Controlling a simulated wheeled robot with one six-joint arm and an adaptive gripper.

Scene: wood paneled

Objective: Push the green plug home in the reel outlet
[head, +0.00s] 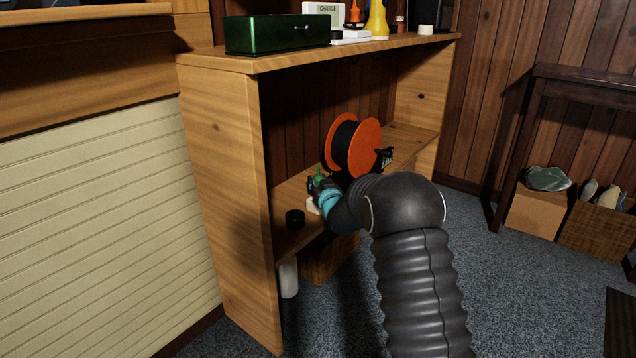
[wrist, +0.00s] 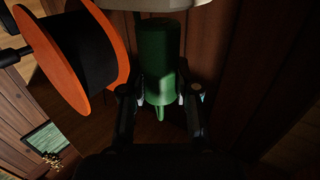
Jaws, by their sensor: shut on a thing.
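The green plug (head: 318,179) is held by my gripper (head: 319,191) over the shelf, in front of the cable reel. In the wrist view, the green plug (wrist: 160,62) stands between the two fingers of my gripper (wrist: 161,97), which is shut on it. A pale block (wrist: 165,5), apparently the outlet, lies at the plug's far end at the top edge. In the head view a small pale block (head: 313,206) shows beside my gripper. How deep the plug sits is hidden. The reel (head: 368,147) has orange flanges and a black core; it also shows in the wrist view (wrist: 50,55).
The top board (head: 270,62) overhangs the shelf and carries a green box (head: 277,34) and small items. A side panel (head: 232,200) closes the left. A basket (head: 330,260) stands below.

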